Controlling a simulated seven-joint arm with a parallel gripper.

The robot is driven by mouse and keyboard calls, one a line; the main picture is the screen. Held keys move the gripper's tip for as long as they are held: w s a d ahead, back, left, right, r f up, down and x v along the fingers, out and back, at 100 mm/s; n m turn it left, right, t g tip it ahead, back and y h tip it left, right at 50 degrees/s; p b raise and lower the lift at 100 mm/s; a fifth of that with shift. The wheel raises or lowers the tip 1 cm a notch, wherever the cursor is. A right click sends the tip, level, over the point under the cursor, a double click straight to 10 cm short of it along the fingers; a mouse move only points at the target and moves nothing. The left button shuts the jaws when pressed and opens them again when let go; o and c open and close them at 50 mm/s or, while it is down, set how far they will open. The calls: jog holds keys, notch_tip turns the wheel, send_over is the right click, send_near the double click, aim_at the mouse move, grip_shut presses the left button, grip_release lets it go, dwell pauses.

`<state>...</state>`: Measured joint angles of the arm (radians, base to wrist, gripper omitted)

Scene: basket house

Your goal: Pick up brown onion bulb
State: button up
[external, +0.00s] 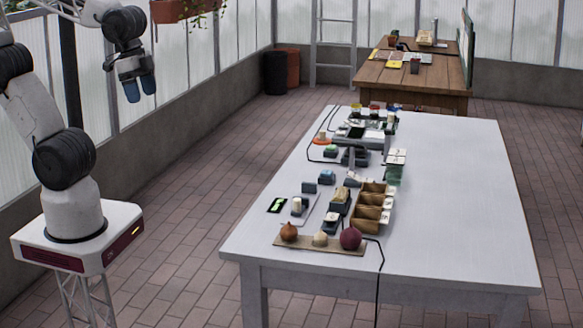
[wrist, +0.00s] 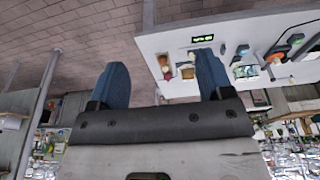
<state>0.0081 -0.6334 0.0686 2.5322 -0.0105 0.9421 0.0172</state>
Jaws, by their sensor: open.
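The brown onion bulb (external: 289,232) sits at the left end of a flat tan board (external: 305,246) near the front edge of the white table. A pale bulb (external: 320,240) stands beside it, and a larger purple-red onion (external: 350,238) sits at the board's right end. My gripper (external: 138,90) is raised in the air to the left of the table, far from the bulbs, with its blue fingers apart and empty. In the wrist view my gripper (wrist: 163,75) also shows open; small items on the table appear beyond the fingers, too small to identify surely.
The white table (external: 450,190) has bare room on its right side. Cardboard bins (external: 372,205), a digital scale (external: 277,205), small dark blocks and cables lie behind the board. A black cable hangs over the front edge. A wooden desk (external: 420,80) stands further back.

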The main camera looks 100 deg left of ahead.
jog(key=shift+w, duration=0.1)
jog(key=w+d+f+n+t, duration=0.2)
jog(key=w+f+n+t, duration=0.15)
jog(key=w+n, duration=0.6)
jog(key=w+d+f+n+t, duration=0.1)
jog(key=w+f+n+t, duration=0.1)
jog(key=w+f+n, duration=0.5)
jog(key=w+d+f+n+t, duration=0.1)
jog(key=w+f+n, duration=0.3)
jog(key=w+n, duration=0.1)
jog(key=w+f+n+t, duration=0.2)
jog(key=w+f+n, duration=0.3)
jog(key=n, duration=0.2)
jog(key=w+d+f+n+t, duration=0.1)
jog(key=w+f+n+t, duration=0.1)
jog(key=w+f+n, duration=0.3)
jog(key=shift+w+d+f+n, duration=0.1)
jog(key=shift+w+d+n, duration=0.2)
jog(key=shift+w+n, duration=0.3)
jog(key=shift+w+f+n+t, duration=0.15)
jog(key=shift+f+n+t, duration=0.1)
jog(key=shift+f+n, duration=0.3)
